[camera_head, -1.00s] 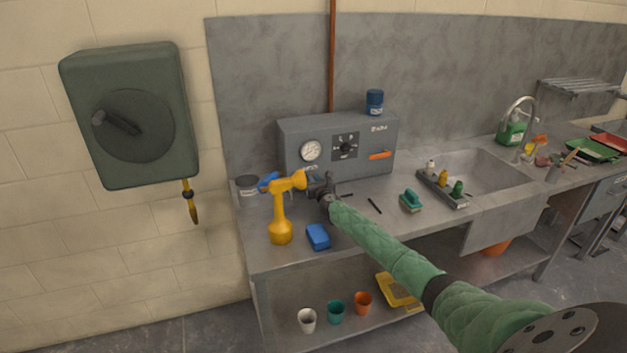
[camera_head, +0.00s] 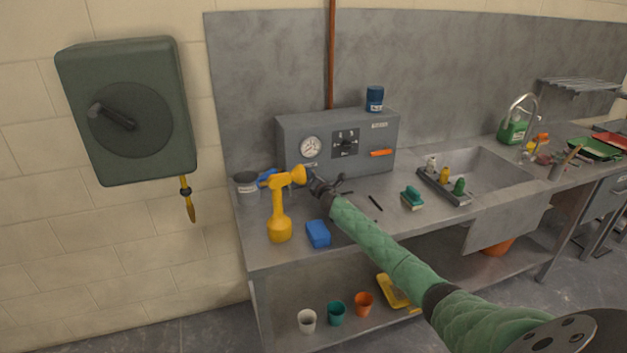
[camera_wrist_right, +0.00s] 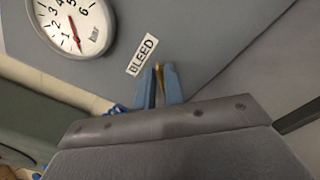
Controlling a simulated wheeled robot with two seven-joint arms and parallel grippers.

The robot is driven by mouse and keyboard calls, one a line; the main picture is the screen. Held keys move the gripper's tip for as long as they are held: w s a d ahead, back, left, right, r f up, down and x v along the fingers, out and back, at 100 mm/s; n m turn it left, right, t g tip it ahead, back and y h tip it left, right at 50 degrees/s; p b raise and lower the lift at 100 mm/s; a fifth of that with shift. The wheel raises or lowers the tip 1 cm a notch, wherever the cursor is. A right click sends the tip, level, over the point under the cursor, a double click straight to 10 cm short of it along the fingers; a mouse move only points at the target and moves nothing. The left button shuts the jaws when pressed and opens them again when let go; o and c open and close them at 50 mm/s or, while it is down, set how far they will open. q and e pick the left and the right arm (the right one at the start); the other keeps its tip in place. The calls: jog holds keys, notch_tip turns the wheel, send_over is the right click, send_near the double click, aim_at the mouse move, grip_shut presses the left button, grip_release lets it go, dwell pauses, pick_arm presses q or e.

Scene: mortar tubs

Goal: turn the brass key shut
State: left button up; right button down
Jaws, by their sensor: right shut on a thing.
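The brass key (camera_wrist_right: 159,76) shows in the right wrist view as a narrow yellow piece just below the BLEED label (camera_wrist_right: 142,55) on the grey panel box (camera_head: 365,161). My right gripper (camera_wrist_right: 160,82) has its two blue fingers closed on the key, one on each side. In the head view my right gripper (camera_head: 314,180) is at the low front of the box, below the gauge (camera_head: 311,148), and the key is hidden there. The fingers cover most of the key, so I cannot tell its exact angle. My left gripper is not in view.
A yellow spray bottle (camera_head: 279,212) stands just left of my right gripper, with a blue sponge (camera_head: 318,234) in front. An orange lever (camera_head: 381,153) is on the box's right side. A green brush (camera_head: 412,198) and a bottle tray (camera_head: 443,187) lie right of my forearm.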

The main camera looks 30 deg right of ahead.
jog(key=m+b, duration=0.2)
jog(key=m, duration=0.4)
jog(key=shift+d+f, duration=0.1)
jog(key=shift+f, duration=0.05)
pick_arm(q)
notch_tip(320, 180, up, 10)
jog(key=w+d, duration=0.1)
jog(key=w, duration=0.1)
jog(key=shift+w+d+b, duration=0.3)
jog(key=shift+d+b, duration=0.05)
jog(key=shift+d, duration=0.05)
pick_arm(e)
jog(key=shift+m, duration=1.8)
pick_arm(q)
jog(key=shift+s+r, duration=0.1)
pick_arm(e)
jog(key=c, duration=1.5)
grip_release()
jog(key=shift+s, duration=0.1)
